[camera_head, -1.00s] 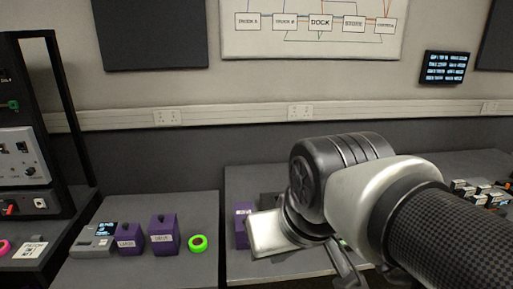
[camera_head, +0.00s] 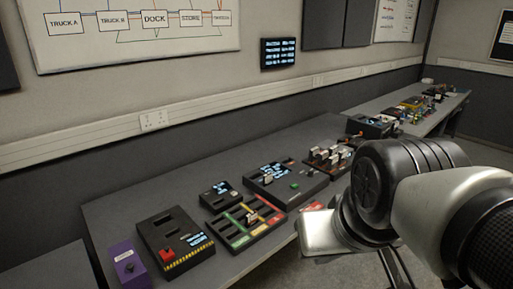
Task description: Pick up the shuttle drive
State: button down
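I cannot make out for certain which thing is the shuttle drive. My gripper (camera_head: 394,268) hangs at the lower right, in front of the bench edge and apart from these things. Only part of its fingers shows below my wrist, so its opening and anything between the fingers are hidden.
On the bench (camera_head: 110,213) stand a purple box (camera_head: 128,266), a black unit with a red button (camera_head: 174,243), a small display unit (camera_head: 220,196) and a tray with green, yellow and red lanes (camera_head: 245,223). A farther bench (camera_head: 455,98) holds clutter. Floor shows at lower right.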

aim_at(313, 152)
jog(key=z, duration=0.45)
jog(key=i+l+u, duration=0.1)
jog(key=u, duration=0.25)
jog(key=i+l+u, duration=0.15)
jog(key=u, duration=0.2)
jog(key=i+l+u, duration=0.1)
jog(key=u, duration=0.25)
jog(key=i+l+u, duration=0.15)
jog(key=l, duration=0.2)
jog(key=l+u, duration=0.15)
jog(key=l, duration=0.25)
jog(key=i+l+u, duration=0.1)
jog(key=l, duration=0.3)
jog(key=i+l, duration=0.1)
jog(key=l, duration=0.25)
jog(key=i+l+u, duration=0.15)
jog(key=l, duration=0.6)
jog(key=i+l, duration=0.1)
jog(key=l, duration=0.4)
jog(key=i+l, duration=0.1)
jog(key=l, duration=0.95)
jog(key=i+l+u, duration=0.1)
jog(key=l, duration=0.45)
jog(key=i, duration=0.05)
